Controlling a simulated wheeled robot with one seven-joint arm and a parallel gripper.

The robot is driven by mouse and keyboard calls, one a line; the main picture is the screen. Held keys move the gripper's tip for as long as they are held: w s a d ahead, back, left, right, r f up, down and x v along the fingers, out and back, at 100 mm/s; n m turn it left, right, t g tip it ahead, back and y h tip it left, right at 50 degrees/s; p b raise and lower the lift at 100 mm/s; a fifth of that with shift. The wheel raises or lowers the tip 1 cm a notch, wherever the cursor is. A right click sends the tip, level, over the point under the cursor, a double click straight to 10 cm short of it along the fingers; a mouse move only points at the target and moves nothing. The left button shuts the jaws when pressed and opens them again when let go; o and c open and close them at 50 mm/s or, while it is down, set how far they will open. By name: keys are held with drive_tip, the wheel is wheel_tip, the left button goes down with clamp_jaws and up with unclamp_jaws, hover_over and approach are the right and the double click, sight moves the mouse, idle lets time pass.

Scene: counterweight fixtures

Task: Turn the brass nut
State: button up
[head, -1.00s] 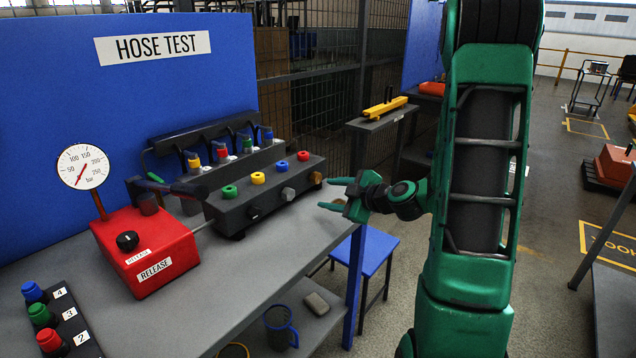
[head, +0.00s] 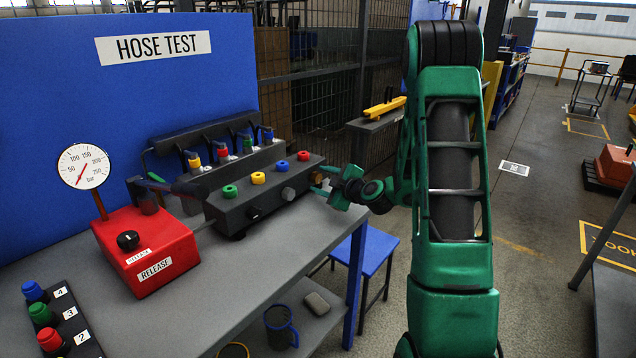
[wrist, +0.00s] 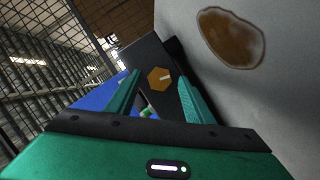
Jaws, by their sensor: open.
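The brass nut (wrist: 158,79) is a hexagon with a pale mark on its face, on the right end of the dark manifold block (head: 262,193) on the bench. In the wrist view it shows between my two fingers, with a gap on each side. In the head view my gripper (head: 322,180) is at the block's right end, pointing left, its fingers open around or just short of the nut; I cannot tell how deep. The nut is mostly hidden there by my fingers.
The grey bench (head: 290,230) runs below my gripper. A red release box (head: 148,255) with a gauge (head: 84,167) stands at left. A rack with coloured hose fittings (head: 225,158) is behind the block. A blue stool (head: 372,252) is beside the bench.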

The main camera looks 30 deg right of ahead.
drive_tip(key=shift+w, duration=0.4)
drive_tip(key=shift+c, duration=0.3)
drive_tip(key=c, duration=1)
drive_tip(key=shift+a+f, duration=0.1)
drive_tip(key=shift+a, duration=0.1)
drive_tip(key=shift+d, duration=0.1)
